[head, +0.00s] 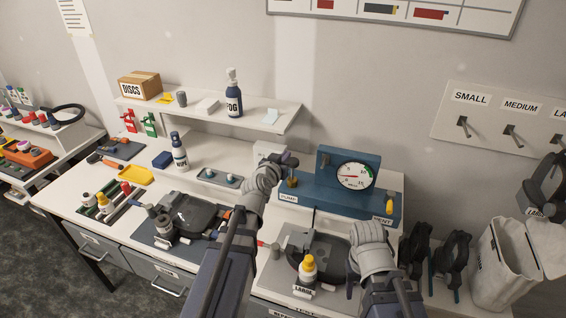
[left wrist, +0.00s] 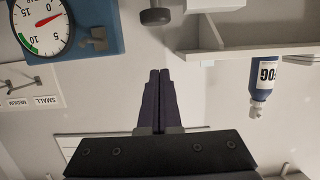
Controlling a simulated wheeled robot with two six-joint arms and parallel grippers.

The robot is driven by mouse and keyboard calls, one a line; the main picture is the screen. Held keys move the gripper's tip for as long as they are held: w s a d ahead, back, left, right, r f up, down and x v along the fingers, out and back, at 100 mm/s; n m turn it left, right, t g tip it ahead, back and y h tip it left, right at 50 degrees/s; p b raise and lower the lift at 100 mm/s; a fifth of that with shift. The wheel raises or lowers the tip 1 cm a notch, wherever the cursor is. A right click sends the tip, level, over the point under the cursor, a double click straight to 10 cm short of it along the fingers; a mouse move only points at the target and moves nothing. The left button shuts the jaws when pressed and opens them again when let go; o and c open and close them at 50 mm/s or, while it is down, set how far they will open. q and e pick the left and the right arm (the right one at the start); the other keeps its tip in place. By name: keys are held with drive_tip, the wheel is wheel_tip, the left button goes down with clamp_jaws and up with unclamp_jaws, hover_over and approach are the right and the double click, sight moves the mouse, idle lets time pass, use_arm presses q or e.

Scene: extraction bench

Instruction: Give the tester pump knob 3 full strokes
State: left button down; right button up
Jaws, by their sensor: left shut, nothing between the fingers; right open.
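The blue tester (head: 325,197) stands on the bench with a round dial (head: 356,176) and labels PUMP and VENT. Its pump knob (head: 292,182) is a short, dark knob near the PUMP label, at the tester's left end. My left gripper (head: 285,160) is shut and empty, just above the knob. In the left wrist view, which is upside down, the shut fingers (left wrist: 160,92) point toward the dark round knob (left wrist: 155,16), with a visible gap between them. My right gripper (head: 351,279) is open, low beside the dark device in front of the tester; its fingertips are partly hidden.
A white shelf (head: 270,119) with a FOG bottle (head: 234,95) is left of the tester. A dark device (head: 318,252) and a yellow-capped bottle (head: 308,269) stand in front. Dark clamp-like parts (head: 455,255) and a bin (head: 500,268) are to the right.

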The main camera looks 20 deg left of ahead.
use_arm(q)
drive_tip(key=b, duration=0.1)
hover_over(292, 170)
drive_tip(key=s, duration=0.2)
drive_tip(key=shift+w+a+f, duration=0.15)
drive_tip(key=shift+w+f, duration=0.05)
drive_tip(key=shift+f, duration=0.65)
drive_tip(key=shift+s+f+b, duration=0.15)
drive_tip(key=shift+f+b, duration=1.8)
drive_tip(key=shift+b, duration=0.1)
use_arm(e)
drive_tip(key=shift+f, duration=2.75)
use_arm(q)
wheel_tip(292, 170, down, 6)
drive_tip(key=b, duration=0.5)
drive_tip(key=shift+r+b, duration=0.1)
drive_tip(key=shift+b, duration=0.3)
use_arm(e)
wheel_tip(292, 170, down, 6)
drive_tip(key=shift+r, duration=0.1)
use_arm(q)
drive_tip(key=shift+r, duration=0.15)
use_arm(e)
drive_tip(key=shift+r, duration=0.15)
